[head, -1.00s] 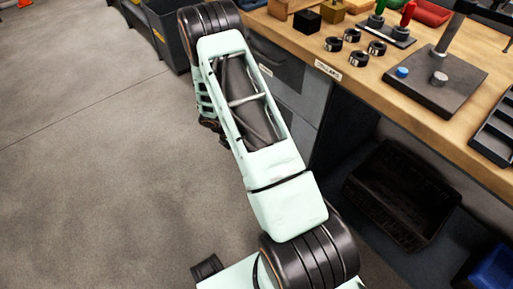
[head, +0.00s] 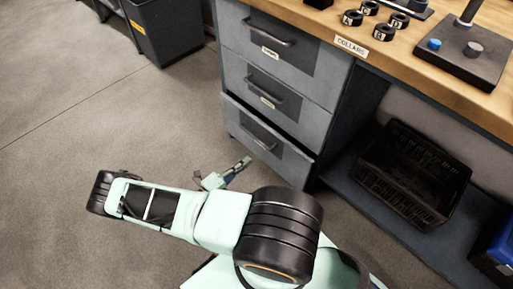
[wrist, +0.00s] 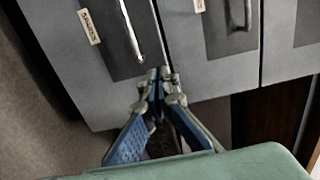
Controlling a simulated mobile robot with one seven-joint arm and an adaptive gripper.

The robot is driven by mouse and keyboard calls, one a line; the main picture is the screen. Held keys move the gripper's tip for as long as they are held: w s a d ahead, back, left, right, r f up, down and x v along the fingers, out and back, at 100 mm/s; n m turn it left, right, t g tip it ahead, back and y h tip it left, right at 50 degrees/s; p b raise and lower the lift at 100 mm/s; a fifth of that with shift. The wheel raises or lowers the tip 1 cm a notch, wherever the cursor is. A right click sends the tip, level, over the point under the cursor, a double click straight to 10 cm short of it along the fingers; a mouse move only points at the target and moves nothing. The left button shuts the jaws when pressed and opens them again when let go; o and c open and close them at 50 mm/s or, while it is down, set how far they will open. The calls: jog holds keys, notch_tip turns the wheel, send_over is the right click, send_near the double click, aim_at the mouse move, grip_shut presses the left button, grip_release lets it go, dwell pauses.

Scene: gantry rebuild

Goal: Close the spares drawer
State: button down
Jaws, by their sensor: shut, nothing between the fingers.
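The grey drawer cabinet (head: 228,68) stands under the left end of the bench, with its drawers stacked one above another. The lowest drawer (head: 290,162) juts out a little from the cabinet, with a dark gap above its front. In the wrist view, turned on its side, a drawer front (wrist: 65,60) at left bears a label reading SPARES (wrist: 89,26) beside its bar handle (wrist: 131,30). My gripper (head: 246,162) is shut and empty, low in front of the lowest drawer. In the wrist view its fingertips (wrist: 158,76) overlap the drawer front's edge; I cannot tell whether they touch.
The wooden bench top (head: 395,62) carries several black collars and a dark stand. A black crate (head: 412,190) lies on the shelf under the bench, and a blue bin (head: 499,252) is at far right. A dark bin (head: 168,32) stands left of the cabinet. The left floor is clear.

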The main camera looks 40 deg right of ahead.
aim_at(276, 138)
jog(key=d, duration=0.4)
jog(key=d+b, duration=0.1)
jog(key=d, duration=0.4)
jog(key=d+b, duration=0.1)
jog(key=d, duration=0.3)
jog(key=shift+w+d, duration=0.4)
